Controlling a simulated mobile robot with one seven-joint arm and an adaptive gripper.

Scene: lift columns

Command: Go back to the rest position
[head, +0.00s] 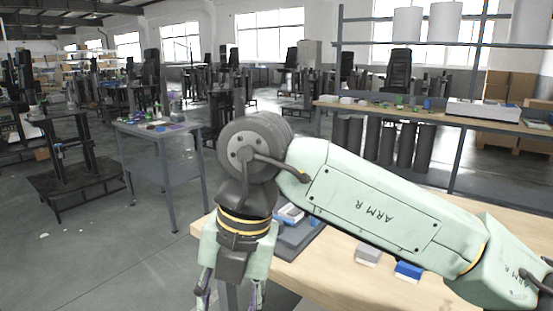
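My gripper (231,294) is at the bottom of the head view, left of centre, pointing down. Its two fingers are spread apart with a gap between them, and nothing shows in the gap. The fingertips run close to the lower picture edge. My arm reaches in from the right, bends at a dark round joint and drops to the gripper. The gripper hangs by the left edge of a wooden table (325,275).
On the wooden table are a dark tray (300,238) with items, partly hidden by my arm, a grey block (368,255) and a blue block (408,271). A grey side table (165,130) with small items stands left. A long workbench (430,114) stands behind. Floor is open at left.

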